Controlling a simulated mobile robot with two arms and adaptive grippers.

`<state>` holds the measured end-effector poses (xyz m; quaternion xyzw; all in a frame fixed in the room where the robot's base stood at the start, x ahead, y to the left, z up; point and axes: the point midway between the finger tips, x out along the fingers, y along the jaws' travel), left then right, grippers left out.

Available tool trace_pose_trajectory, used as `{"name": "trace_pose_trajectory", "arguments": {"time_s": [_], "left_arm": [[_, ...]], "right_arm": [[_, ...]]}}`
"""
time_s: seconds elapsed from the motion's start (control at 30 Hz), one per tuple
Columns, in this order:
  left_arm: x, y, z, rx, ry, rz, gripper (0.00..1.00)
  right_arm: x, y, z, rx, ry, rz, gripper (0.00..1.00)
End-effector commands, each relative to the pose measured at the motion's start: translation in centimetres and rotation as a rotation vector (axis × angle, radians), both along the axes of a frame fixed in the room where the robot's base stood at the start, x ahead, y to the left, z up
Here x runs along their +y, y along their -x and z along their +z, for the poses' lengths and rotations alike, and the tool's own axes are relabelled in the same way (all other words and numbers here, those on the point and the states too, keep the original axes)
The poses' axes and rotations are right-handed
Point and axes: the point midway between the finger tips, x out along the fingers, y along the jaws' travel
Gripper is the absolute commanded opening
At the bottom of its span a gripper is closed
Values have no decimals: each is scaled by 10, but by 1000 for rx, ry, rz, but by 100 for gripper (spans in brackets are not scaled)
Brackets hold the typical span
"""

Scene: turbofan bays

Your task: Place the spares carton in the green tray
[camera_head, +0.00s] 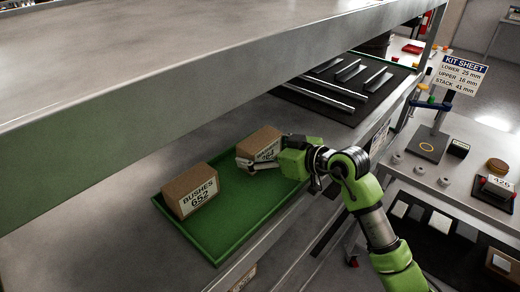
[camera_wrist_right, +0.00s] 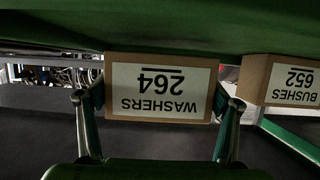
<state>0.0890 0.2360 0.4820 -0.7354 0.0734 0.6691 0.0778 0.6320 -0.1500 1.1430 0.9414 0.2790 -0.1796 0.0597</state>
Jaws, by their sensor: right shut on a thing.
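A brown carton labelled WASHERS 264 (camera_head: 259,143) is at the far end of the green tray (camera_head: 232,222) in the head view. In the wrist view the same washers carton (camera_wrist_right: 160,88) appears upside down between the two fingers. My right gripper (camera_head: 262,162) is shut on it, one finger on each side. The carton is within the tray's outline; I cannot tell whether its base touches the tray floor. A second brown carton, labelled BUSHES 652 (camera_head: 191,189), stands at the tray's near left end. My left gripper is not in view.
The tray lies on a grey metal shelf, with an upper shelf (camera_head: 180,60) overhanging it on the left. A dark mat with metal strips (camera_head: 350,85) lies beyond. A bench with a kit sheet sign (camera_head: 459,75) stands at right. The tray's middle is free.

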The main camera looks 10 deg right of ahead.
Motion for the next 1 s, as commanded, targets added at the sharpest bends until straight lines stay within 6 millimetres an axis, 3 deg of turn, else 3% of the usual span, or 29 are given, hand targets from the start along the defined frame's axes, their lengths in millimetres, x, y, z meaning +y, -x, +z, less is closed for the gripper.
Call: {"name": "trace_pose_trajectory", "arguments": {"time_s": [0.03, 0.1, 0.4, 0.57, 1.0], "left_arm": [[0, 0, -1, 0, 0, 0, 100], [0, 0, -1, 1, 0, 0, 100], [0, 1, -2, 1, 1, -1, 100], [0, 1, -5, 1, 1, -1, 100], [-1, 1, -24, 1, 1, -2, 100]], "right_arm": [[2, 3, -13, 27, 1, 4, 88], [2, 3, -14, 31, 1, 5, 100], [3, 4, -16, 36, 1, 7, 100], [3, 4, -5, 33, 4, 8, 100], [-45, 73, 36, 19, 2, 3, 100]]}}
